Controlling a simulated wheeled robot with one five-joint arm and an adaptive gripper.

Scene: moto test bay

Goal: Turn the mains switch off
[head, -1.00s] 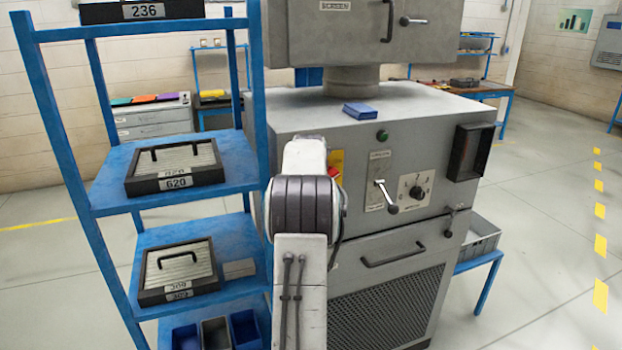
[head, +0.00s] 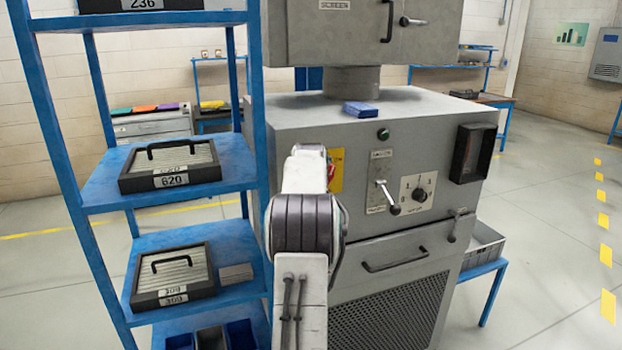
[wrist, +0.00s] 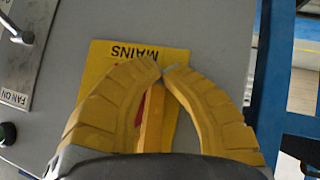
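The mains switch's yellow plate (head: 337,168), on the grey cabinet front, shows just right of my arm in the head view. A bit of its red handle (head: 330,172) shows there, partly hidden by my arm. In the wrist view the plate (wrist: 103,62) reads MAINS upside down. My gripper (wrist: 163,71) is over this plate, its two yellow fingers bowed and their tips meeting. A sliver of the red handle (wrist: 141,108) shows between the fingers. The rest of the handle is hidden, and I cannot tell whether the fingers touch it.
A fan lever (head: 388,197) and a rotary knob (head: 420,194) sit right of the plate. A green button (head: 383,134) is above them. A blue shelf rack (head: 70,190) with cases stands close on the left. Open floor lies to the right.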

